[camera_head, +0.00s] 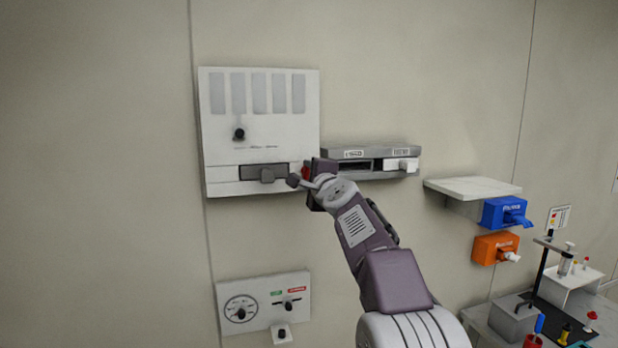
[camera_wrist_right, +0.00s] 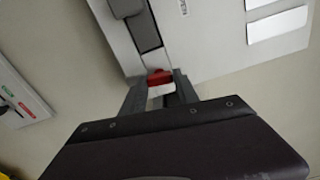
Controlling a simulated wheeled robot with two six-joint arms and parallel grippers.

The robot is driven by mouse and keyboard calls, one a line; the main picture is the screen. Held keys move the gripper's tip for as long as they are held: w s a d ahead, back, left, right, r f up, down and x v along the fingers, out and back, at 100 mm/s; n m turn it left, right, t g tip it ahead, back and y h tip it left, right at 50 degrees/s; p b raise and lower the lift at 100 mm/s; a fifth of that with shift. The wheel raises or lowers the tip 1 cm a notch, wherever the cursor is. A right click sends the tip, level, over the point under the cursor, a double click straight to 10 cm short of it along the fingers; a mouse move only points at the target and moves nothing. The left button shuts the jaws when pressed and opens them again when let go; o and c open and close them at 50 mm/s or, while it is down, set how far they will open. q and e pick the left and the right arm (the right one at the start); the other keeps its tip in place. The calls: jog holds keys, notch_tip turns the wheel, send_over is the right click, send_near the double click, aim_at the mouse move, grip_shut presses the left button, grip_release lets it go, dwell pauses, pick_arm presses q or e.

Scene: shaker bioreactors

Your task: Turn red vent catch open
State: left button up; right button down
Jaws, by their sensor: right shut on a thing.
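The red vent catch (camera_head: 305,172) sits at the lower right of the white wall panel (camera_head: 222,140), mostly hidden by my right gripper (camera_head: 308,180) in the head view. In the right wrist view, the red catch (camera_wrist_right: 159,77) lies between the two fingers of the right gripper (camera_wrist_right: 160,90), with a pale part below it. The right gripper is shut on the catch. How far the catch is turned I cannot tell. My left gripper is not in view.
A grey shelf unit (camera_head: 345,151) is mounted right beside the panel, close to the gripper. A dial panel (camera_head: 262,303) is lower on the wall. A white shelf (camera_head: 475,186), a blue holder (camera_head: 503,212) and an orange holder (camera_head: 492,249) are to the right, above a cluttered bench.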

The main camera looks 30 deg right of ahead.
jog(key=shift+r+n, duration=0.1)
jog(key=shift+n, duration=0.5)
jog(key=c, duration=1.2)
grip_release()
jog(key=shift+o, duration=1.4)
jog(key=shift+w, duration=0.1)
jog(key=shift+s+b, duration=0.35)
jog(key=shift+b, duration=0.05)
jog(key=b+v, duration=0.3)
jog(key=v, duration=0.5)
jog(key=shift+s, duration=0.2)
